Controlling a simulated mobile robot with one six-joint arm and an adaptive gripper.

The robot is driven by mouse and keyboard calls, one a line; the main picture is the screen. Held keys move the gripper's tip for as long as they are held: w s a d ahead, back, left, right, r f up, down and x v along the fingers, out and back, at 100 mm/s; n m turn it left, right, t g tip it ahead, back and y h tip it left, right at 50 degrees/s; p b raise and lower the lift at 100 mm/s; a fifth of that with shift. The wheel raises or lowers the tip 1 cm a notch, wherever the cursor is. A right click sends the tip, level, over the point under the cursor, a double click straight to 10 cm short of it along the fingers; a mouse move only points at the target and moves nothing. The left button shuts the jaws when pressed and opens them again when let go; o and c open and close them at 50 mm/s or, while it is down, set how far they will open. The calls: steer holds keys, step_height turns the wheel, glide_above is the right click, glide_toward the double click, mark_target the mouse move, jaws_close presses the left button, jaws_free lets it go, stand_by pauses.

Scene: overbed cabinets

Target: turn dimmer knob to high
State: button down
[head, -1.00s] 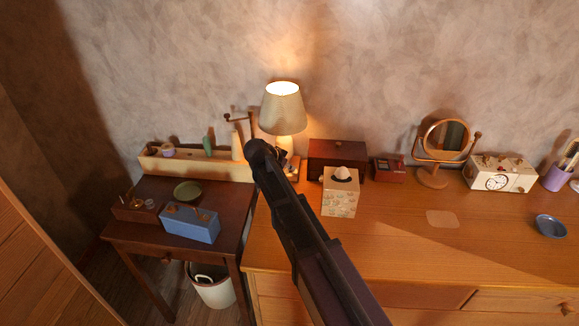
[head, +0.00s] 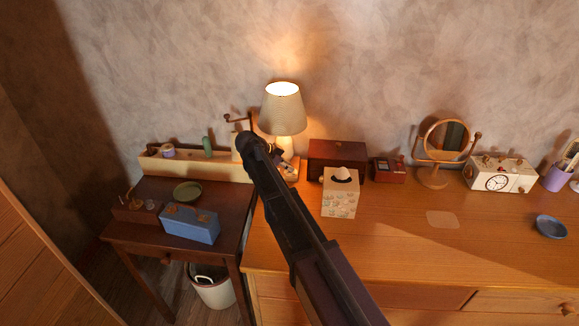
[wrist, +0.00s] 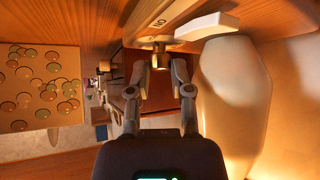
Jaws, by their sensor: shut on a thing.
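The table lamp (head: 283,110) is lit and stands on the wooden dresser beside the wall. In the wrist view its pale body (wrist: 235,95) fills the right side, beside a wooden base with a small label (wrist: 158,21). The dimmer knob (wrist: 160,62), round and brass-coloured, sits on that base. My gripper (wrist: 160,68) has its fingertips on either side of the knob and is shut on it. The knob's setting cannot be read. In the head view my arm hides the fingers and the knob.
A tissue box (head: 341,194) stands close right of my arm, with a dark wooden box (head: 337,157) behind it. A mirror (head: 446,140) and a clock (head: 500,174) stand farther right. The lower desk at left holds a blue box (head: 190,224). The dresser's middle is mostly clear.

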steer(key=shift+w+a+m+g+h, duration=0.1)
steer(key=shift+m+g+h, duration=0.2)
steer(key=shift+m+g, duration=0.75)
steer(key=shift+m, duration=0.35)
steer(key=c, duration=0.5)
jaws_free()
steer(key=shift+c, duration=0.2)
steer(key=shift+w, duration=0.1)
steer(key=shift+r, duration=0.1)
